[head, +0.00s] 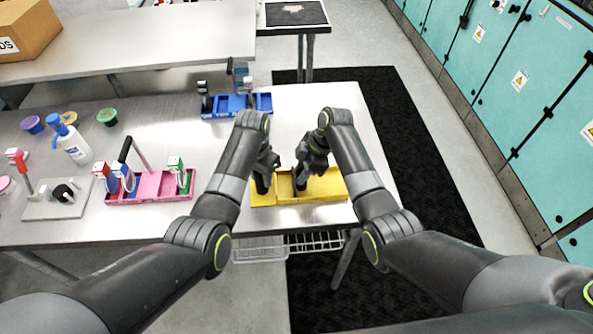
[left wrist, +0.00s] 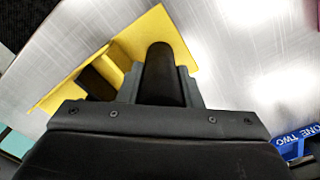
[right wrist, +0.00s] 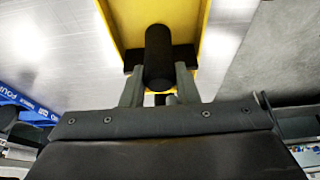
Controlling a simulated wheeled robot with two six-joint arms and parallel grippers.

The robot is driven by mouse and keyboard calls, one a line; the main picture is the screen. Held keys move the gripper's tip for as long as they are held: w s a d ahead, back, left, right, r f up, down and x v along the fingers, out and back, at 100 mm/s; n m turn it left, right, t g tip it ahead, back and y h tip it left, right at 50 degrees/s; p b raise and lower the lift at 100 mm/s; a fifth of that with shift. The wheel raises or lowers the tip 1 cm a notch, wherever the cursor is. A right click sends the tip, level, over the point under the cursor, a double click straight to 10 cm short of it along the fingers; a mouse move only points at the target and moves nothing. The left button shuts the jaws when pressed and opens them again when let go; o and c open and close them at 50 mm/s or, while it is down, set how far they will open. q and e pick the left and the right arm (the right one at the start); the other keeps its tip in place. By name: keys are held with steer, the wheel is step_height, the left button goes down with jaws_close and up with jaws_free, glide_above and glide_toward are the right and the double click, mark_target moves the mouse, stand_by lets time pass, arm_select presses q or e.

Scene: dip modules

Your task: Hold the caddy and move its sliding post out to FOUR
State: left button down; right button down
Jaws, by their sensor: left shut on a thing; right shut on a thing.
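The yellow caddy (head: 318,197) lies on the metal table in front of me, long side across; it also shows in the left wrist view (left wrist: 143,36) and right wrist view (right wrist: 122,22). My left gripper (head: 262,183) is at its left end, shut on a black upright post (left wrist: 160,70). My right gripper (head: 301,181) is near its middle, shut on another black post (right wrist: 158,50), with a dark block (right wrist: 132,58) at its foot. The grippers hide much of both posts. I cannot read any label on the yellow caddy.
A blue caddy (head: 220,113) stands behind, and a pink caddy (head: 150,198) with tools stands left. A white bottle (head: 76,147) and a grey stand (head: 45,209) are farther left. The table right of the yellow caddy is clear to its edge.

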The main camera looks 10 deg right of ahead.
arm_select(q)
steer(key=shift+d, duration=0.1)
arm_select(e)
steer(key=d, duration=0.6)
steer(key=shift+d, duration=0.35)
steer(key=shift+a, duration=0.1)
steer(key=c, duration=1.1)
jaws_free()
steer(key=v, duration=1.2)
